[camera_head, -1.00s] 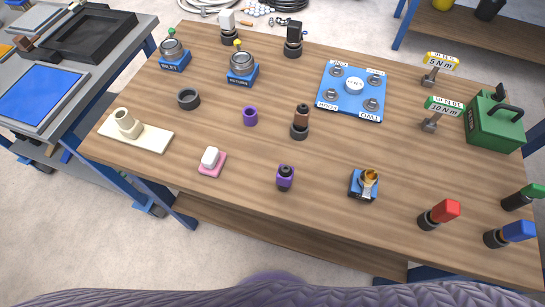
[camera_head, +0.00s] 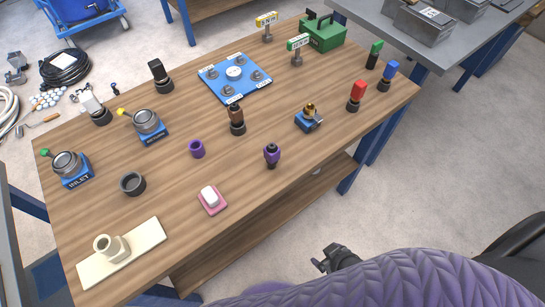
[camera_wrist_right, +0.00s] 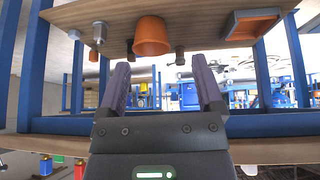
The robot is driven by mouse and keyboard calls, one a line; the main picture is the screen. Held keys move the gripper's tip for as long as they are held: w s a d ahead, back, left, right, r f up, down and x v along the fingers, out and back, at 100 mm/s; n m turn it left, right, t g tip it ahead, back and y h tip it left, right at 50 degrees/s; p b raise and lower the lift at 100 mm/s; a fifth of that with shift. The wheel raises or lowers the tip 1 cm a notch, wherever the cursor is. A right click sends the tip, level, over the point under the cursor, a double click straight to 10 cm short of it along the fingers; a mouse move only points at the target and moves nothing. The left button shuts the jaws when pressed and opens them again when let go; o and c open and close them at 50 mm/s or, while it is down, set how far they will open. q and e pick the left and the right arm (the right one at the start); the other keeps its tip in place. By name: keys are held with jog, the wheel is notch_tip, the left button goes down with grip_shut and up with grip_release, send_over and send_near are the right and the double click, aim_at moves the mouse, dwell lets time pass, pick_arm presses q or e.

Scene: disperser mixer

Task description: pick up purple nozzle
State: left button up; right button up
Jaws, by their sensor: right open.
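A small purple and black upright piece (camera_head: 272,155), nozzle-like, stands near the front edge of the wooden table (camera_head: 95,195). A hollow purple ring (camera_head: 197,148) stands to its left; I cannot tell for sure which one the task names. My right gripper (camera_head: 325,262) is low, in front of the table and off its edge, well apart from both purple things. In the right wrist view its two fingers (camera_wrist_right: 163,85) are spread with nothing between them. My left gripper is not in view.
A pink dish with a white block (camera_head: 211,200) and a blue block with a brass fitting (camera_head: 309,118) flank the purple-black piece. The right wrist view shows an orange pot (camera_wrist_right: 152,36).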

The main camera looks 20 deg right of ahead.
jog(key=w+a+r+t+y+p, duration=0.2)
jog(key=w+r+t+p, duration=0.15)
jog(key=w+r, duration=0.6)
jog(key=n+t+y+p, duration=0.1)
jog(key=t+y+p, duration=0.1)
jog(key=t, duration=0.1)
send_near(276, 157)
jog(key=w+a, duration=0.1)
jog(key=w, duration=0.1)
jog(key=b+x, duration=0.1)
jog(key=x, duration=0.3)
jog(key=f+b+x, duration=0.1)
jog(key=b+x, duration=0.1)
jog(key=x, duration=0.3)
jog(key=shift+d+f+b, duration=0.15)
jog(key=shift+b, duration=0.15)
jog(key=shift+w, duration=0.25)
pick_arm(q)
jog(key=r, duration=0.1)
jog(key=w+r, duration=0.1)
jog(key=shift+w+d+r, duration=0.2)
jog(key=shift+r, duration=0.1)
pick_arm(e)
grip_shut()
